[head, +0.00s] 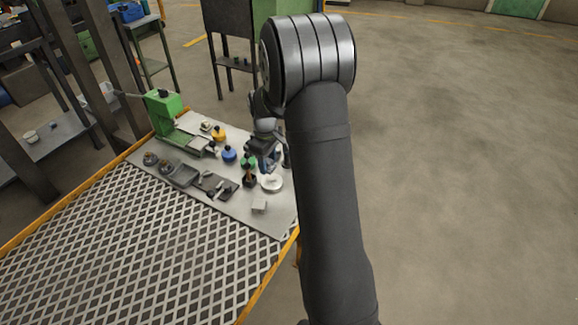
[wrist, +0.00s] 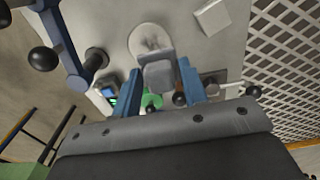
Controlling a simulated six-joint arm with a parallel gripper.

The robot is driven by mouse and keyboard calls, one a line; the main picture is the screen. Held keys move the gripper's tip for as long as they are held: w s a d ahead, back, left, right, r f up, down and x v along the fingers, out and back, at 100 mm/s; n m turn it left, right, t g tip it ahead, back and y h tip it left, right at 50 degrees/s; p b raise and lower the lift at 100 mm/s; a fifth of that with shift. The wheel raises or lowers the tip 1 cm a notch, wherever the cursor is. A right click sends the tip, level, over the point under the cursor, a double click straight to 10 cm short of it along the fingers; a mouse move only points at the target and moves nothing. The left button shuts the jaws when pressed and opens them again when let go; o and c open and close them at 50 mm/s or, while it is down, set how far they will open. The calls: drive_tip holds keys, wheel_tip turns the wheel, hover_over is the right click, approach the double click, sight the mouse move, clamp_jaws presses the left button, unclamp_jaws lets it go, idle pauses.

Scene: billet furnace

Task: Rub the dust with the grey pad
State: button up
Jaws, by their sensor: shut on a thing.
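My gripper (wrist: 160,88) has its two blue fingers shut on the grey pad (wrist: 158,76), a rounded grey block between the fingertips in the wrist view. In the head view my gripper (head: 268,160) hangs over the right part of the grey bench plate, and I cannot make out the pad there. A pale round disc (wrist: 148,38) lies just beyond the pad in the wrist view, and the pad partly overlaps it in the picture. The disc also shows in the head view (head: 272,183). I cannot tell whether pad and disc touch. Dust is not clearly distinguishable.
A pale block (head: 259,207) lies near the disc. A green bottle (head: 249,161), a blue bottle (head: 229,154) and a yellow bottle (head: 218,133) stand left of my gripper. A blue lever with black knobs (wrist: 72,50) is close by at left in the wrist view.

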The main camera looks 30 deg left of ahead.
sight(268, 185)
drive_tip(key=shift+a+f, duration=0.15)
drive_tip(key=shift+a, duration=0.05)
drive_tip(key=shift+f, duration=3.6)
drive_tip(key=shift+w+f, duration=0.2)
drive_tip(key=shift+w, duration=0.3)
drive_tip(key=shift+w+f, duration=0.15)
drive_tip(key=shift+w, duration=0.3)
drive_tip(key=shift+c, duration=0.3)
drive_tip(key=shift+w, duration=1)
drive_tip(key=s, duration=0.4)
drive_tip(key=shift+r, duration=4.1)
drive_tip(key=shift+f, duration=0.2)
